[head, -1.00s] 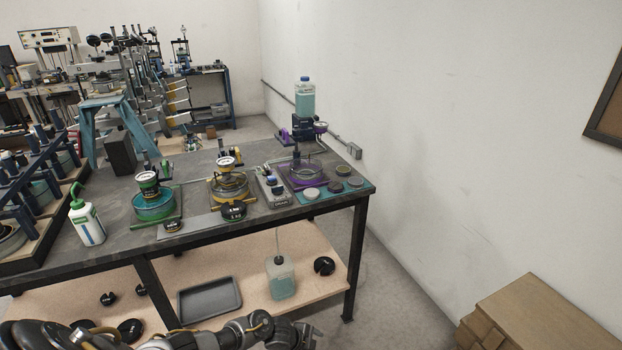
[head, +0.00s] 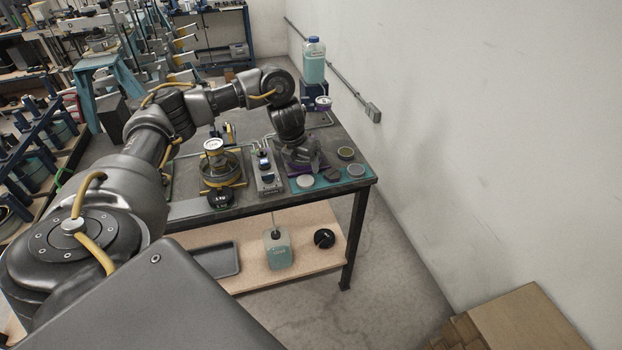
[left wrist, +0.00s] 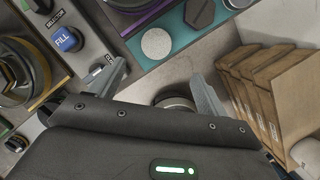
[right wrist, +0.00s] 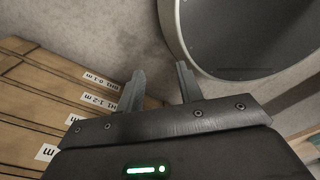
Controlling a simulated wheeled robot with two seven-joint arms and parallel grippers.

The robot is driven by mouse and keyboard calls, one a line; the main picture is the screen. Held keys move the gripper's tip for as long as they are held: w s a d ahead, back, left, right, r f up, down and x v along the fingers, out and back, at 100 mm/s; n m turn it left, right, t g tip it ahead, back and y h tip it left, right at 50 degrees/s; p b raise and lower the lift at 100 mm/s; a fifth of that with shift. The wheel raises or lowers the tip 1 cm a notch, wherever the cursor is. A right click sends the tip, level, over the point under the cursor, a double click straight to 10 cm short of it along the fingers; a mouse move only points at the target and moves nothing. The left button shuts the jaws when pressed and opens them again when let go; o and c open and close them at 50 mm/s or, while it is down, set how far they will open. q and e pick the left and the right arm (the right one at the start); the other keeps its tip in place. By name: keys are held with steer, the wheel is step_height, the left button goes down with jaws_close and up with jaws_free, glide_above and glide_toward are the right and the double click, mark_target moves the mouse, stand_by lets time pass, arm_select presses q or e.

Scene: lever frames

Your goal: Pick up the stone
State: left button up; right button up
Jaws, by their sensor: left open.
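Several small round discs lie on the teal mat (head: 327,183) at the bench's right corner: a pale one (head: 305,181), a dark one (head: 332,175), a grey one (head: 355,170) and one behind (head: 346,153). I cannot tell which is the stone. My left gripper (head: 305,163) is over the purple-edged plate, just behind the pale disc. In the left wrist view my left gripper (left wrist: 160,78) is open and empty, with the pale disc (left wrist: 156,44) beyond its fingertips and a dark faceted disc (left wrist: 199,13) farther off. My right gripper (right wrist: 160,80) is open and empty.
A yellow-ringed pot (head: 220,170) and a control box with a blue button (head: 264,160) stand left of the plate. A bottle (head: 314,62) stands behind. Cartons (right wrist: 60,95) are near my right gripper. The lower shelf holds a jug (head: 278,250) and grey tray (head: 222,258).

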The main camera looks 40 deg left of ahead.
arm_select(q)
steer(key=b, duration=0.1)
glide_toward(305, 180)
steer(key=shift+s+a+f, duration=0.15)
steer(key=shift+s+f, duration=0.05)
steer(key=shift+f, duration=0.4)
steer(key=shift+s+a+f, duration=0.1)
steer(key=shift+s+f, duration=0.1)
steer(key=shift+f, duration=0.35)
steer(key=shift+w+f, duration=0.2)
steer(key=shift+f, duration=0.1)
steer(key=shift+w+d, duration=0.15)
steer(key=shift+w, duration=0.05)
steer(key=b+x, duration=0.1)
steer(key=x, duration=0.3)
steer(key=shift+w+d+f+b, duration=0.1)
steer(key=shift+w+d+b, duration=0.05)
steer(key=shift+w+b, duration=0.15)
steer(key=shift+w+f, duration=0.2)
steer(key=shift+f, duration=0.25)
steer(key=shift+s+r, duration=0.1)
steer(key=shift+r, duration=0.05)
steer(key=shift+c, duration=0.6)
steer(key=c, duration=0.9)
steer(key=shift+c, duration=0.8)
arm_select(e)
steer(key=f, duration=0.1)
steer(key=w+f, duration=0.1)
steer(key=f, duration=0.1)
steer(key=shift+w+d, duration=0.15)
